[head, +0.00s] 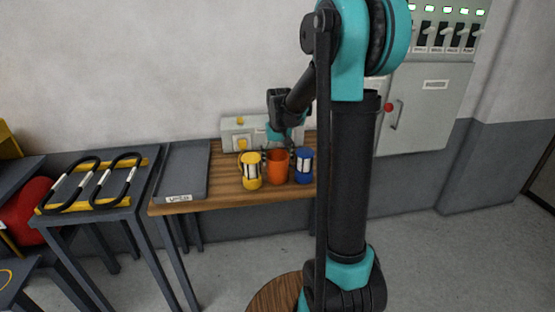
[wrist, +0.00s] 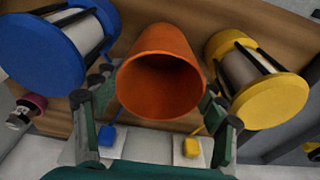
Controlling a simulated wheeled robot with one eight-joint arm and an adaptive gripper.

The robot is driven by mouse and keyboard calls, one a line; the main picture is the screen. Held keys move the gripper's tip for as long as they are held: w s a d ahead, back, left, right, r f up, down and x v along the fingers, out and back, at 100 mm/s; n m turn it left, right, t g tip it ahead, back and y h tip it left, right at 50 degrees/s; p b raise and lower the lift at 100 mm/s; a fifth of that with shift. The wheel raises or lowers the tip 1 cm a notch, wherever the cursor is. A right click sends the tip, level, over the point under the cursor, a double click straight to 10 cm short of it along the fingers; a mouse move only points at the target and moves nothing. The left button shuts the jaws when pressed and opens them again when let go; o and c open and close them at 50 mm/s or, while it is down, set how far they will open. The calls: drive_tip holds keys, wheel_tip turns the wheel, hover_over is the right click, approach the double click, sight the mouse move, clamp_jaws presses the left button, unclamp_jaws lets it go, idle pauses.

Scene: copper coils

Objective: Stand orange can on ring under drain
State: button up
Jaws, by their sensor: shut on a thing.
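The orange can (head: 278,168) is on the wooden table, between a yellow-ended spool (head: 251,171) and a blue-ended spool (head: 303,166). In the wrist view the can (wrist: 160,62) shows its dark open mouth toward the camera. My gripper (wrist: 158,92) has a finger on each side of the can and is shut on it. I cannot tell whether the can is lifted. I cannot make out a drain; a yellow curved outline (head: 6,277) at the lower left may be a ring.
The spools stand close on both sides of the can. A pale box (head: 238,132) stands behind it. A grey tray (head: 184,172) lies to the left on the table. Further left is a dark stand (head: 65,210) with black loops. Floor shows in front.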

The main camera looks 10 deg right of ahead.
drive_tip(key=shift+f, duration=0.1)
drive_tip(key=o, duration=1.3)
